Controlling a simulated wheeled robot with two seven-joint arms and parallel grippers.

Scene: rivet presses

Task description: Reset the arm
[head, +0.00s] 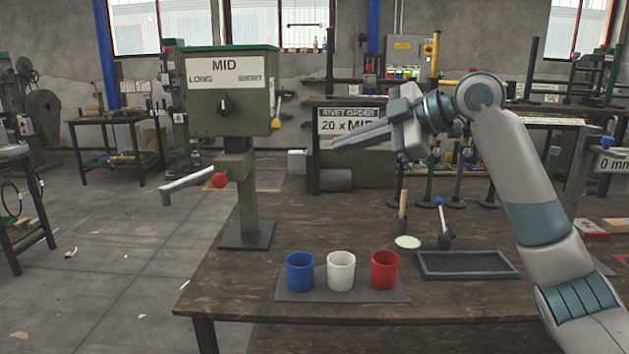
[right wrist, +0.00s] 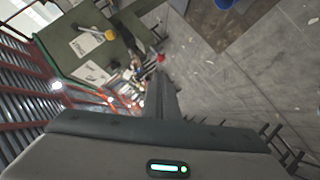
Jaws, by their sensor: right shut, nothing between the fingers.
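My right arm comes in from the right side of the head view and is raised above the bench. My right gripper (head: 338,143) points left, with its fingers closed together and nothing between them. It is in the air to the right of the green rivet press (head: 262,100) and partly covers the order sign behind it. In the right wrist view the shut fingers (right wrist: 160,85) reach up toward the press and the floor. My left gripper is in neither view.
On the bench (head: 250,295) are the blue cup (head: 300,272), the white cup (head: 341,271), the red cup (head: 385,270) and a dark empty tray (head: 465,264). The press has a red knob (head: 219,181) on its lower part. The sign (head: 347,114) reads "RIVET ORDER".

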